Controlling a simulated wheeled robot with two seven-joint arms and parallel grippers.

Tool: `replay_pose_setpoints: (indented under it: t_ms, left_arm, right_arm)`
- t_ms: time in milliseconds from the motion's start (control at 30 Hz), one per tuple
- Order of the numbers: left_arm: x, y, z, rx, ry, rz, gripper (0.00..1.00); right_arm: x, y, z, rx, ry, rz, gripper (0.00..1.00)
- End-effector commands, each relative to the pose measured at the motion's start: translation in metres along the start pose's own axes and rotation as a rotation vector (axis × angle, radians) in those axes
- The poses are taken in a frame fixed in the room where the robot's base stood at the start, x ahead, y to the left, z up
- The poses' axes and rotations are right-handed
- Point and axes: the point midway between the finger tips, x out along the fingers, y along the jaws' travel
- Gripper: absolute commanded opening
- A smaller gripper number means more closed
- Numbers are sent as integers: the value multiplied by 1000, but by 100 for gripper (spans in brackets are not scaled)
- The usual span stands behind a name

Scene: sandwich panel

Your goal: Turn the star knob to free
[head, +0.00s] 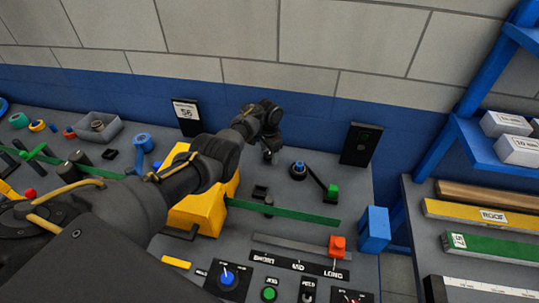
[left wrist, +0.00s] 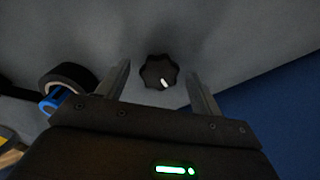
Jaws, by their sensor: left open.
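The star knob (left wrist: 157,72) is black and lobed, with a white pointer mark, and sits on the grey panel in the left wrist view. Its mark points downward and slightly right in that picture. My left gripper (left wrist: 160,70) is open, with one finger on each side of the knob as seen from the wrist. No contact shows, and I cannot tell how far above the knob the fingertips are. In the head view my left gripper (head: 268,153) points down near the panel's back edge. The knob is not clearly visible there, and no free label is readable.
A round black and blue knob (head: 298,169) with a lever to a green block (head: 333,192) stands just right of my gripper. A yellow housing (head: 205,208) lies below my forearm. The blue wall (head: 310,114) and a dark upright box (head: 360,145) are close behind.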

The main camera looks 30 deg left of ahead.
Motion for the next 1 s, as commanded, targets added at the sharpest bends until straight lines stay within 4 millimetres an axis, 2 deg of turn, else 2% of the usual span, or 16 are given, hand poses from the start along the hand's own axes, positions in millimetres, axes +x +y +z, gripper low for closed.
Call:
replay_pose_setpoints:
  t_ms: [67, 400, 733, 1000]
  left_arm:
    - [0, 0, 0, 0, 0, 0, 65]
    - [0, 0, 0, 0, 0, 0, 22]
    - [-1, 0, 0, -58, 0, 1, 22]
    - [-2, 1, 0, -245, 0, 2, 22]
  right_arm:
    - [0, 0, 0, 0, 0, 0, 36]
    - [0, 0, 0, 0, -1, 0, 36]
    - [-4, 1, 0, -1, -1, 2, 36]
    - [-14, 2, -1, -1, -1, 2, 36]
